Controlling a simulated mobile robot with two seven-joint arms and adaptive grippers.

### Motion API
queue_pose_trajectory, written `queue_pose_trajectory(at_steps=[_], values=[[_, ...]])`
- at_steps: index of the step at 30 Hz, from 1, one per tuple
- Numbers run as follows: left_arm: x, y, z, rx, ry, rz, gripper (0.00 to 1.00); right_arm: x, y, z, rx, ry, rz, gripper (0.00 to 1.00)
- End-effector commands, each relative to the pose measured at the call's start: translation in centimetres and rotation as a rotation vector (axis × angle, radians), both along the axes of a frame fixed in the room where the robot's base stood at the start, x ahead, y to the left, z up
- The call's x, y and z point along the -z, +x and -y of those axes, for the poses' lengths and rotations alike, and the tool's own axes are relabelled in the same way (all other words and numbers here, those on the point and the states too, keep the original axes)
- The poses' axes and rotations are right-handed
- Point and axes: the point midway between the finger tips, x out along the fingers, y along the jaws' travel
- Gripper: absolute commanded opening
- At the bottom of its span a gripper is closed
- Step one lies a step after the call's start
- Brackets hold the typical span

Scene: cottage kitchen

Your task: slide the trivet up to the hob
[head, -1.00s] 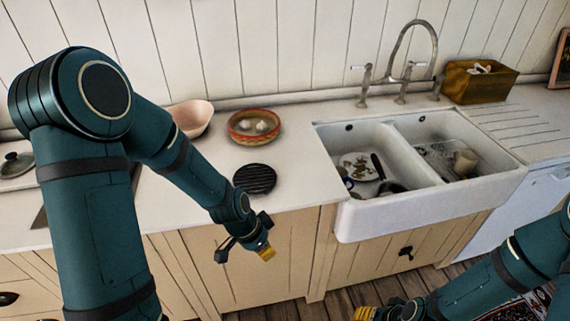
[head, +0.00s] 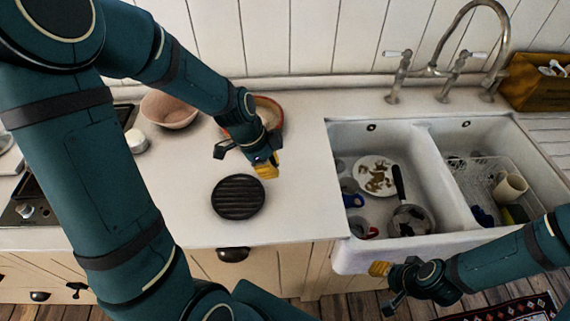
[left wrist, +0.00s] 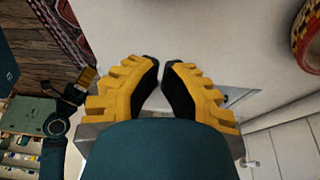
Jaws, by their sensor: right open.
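The trivet (head: 238,197) is a dark, round, ribbed disc lying flat on the pale counter, left of the sink. The hob (head: 18,216) is a dark panel at the left, partly hidden by my left arm; bare counter separates it from the trivet. My left gripper (head: 264,168) is just behind and right of the trivet, apparently above the counter. In the left wrist view its yellow fingers (left wrist: 161,66) stand slightly apart with nothing between them. My right gripper (head: 384,287) is open and empty in front of the sink cabinet.
A red-rimmed bowl (head: 268,110) stands behind my left gripper, partly hidden. A pink bowl (head: 168,110) and a small white pot (head: 136,141) stand near the hob. The double sink (head: 343,254) holds dishes, right of the trivet. The counter's front edge is close to the trivet.

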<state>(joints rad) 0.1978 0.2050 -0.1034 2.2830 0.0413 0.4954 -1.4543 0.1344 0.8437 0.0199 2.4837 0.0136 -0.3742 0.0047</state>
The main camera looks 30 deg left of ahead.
Motion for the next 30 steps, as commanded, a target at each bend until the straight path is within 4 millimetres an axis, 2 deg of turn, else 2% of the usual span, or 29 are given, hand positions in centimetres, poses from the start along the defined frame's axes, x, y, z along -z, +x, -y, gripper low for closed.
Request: queue_pose_trajectory(at_steps=[5, 8, 22, 24, 30], values=[[0.4, 0.0, 0.1, 0.000, -0.001, -0.002, 0.00, 0.0, -0.1, 0.0, -0.001, 0.000, -0.002, 0.47], [1.5, 0.1, 0.5, -0.001, -0.002, -0.004, 0.00, 0.2, -0.1, 0.0, -0.001, 0.000, -0.002, 0.47], [9.9, 1.4, 3.1, 0.001, -0.001, -0.005, 0.00, 1.4, 0.0, -0.1, 0.000, -0.003, -0.002, 0.47], [9.5, 0.9, 1.7, -0.008, 0.001, 0.000, 0.00, 1.2, 0.0, -0.1, 0.000, -0.003, -0.002, 0.47], [9.4, -0.1, -0.1, -0.003, 0.000, 0.000, 0.00, 1.1, 0.0, 0.0, 0.000, -0.002, -0.001, 0.47]])
